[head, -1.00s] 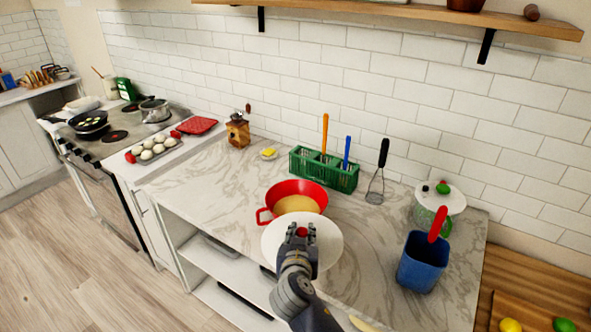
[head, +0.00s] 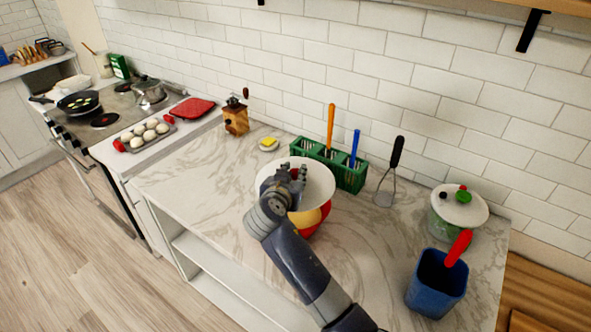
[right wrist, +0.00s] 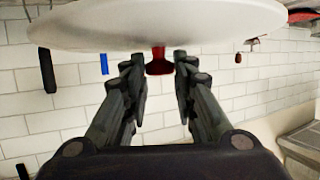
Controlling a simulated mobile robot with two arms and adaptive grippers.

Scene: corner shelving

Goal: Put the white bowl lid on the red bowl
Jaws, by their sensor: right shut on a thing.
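The white bowl lid (head: 320,183) is in my right gripper (head: 297,173), which is shut on the lid's red knob. In the right wrist view the knob (right wrist: 159,62) sits between the two fingers, under the broad pale disc of the lid (right wrist: 160,28). In the head view the lid covers most of the red bowl (head: 326,212). Only the bowl's lower front and right side, red and yellow, show below the lid. I cannot tell whether the lid touches the rim. My left gripper is not in view.
A green basket (head: 350,175) with utensils stands just behind the lid. The marble counter (head: 195,180) is clear at the left.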

